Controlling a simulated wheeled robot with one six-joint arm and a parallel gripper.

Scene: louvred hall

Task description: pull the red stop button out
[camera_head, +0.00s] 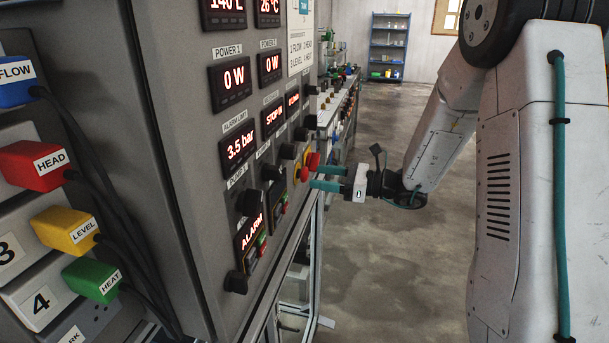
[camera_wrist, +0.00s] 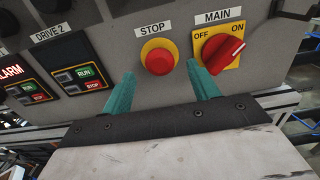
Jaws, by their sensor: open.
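The red stop button (camera_wrist: 160,61) sits on a round yellow plate under a STOP label on the grey panel. In the head view it is the nearer red knob (camera_head: 304,173), small and seen from the side. My gripper (camera_wrist: 161,72) is open, with one teal finger to the left of the button and the other to the right. The fingertips show slightly lower than the button's middle in the wrist view. Nothing shows between the fingers but the button and panel. In the head view my gripper (camera_head: 314,176) reaches the panel from the right; contact cannot be told.
A red MAIN rotary switch (camera_wrist: 222,50) on a yellow plate sits close to the right finger. RUN/STOP push buttons (camera_wrist: 80,78) lie to the left. Coloured plugs with cables, such as a red HEAD plug (camera_head: 38,165), are at the near left. The floor (camera_head: 390,270) right of the panel is clear.

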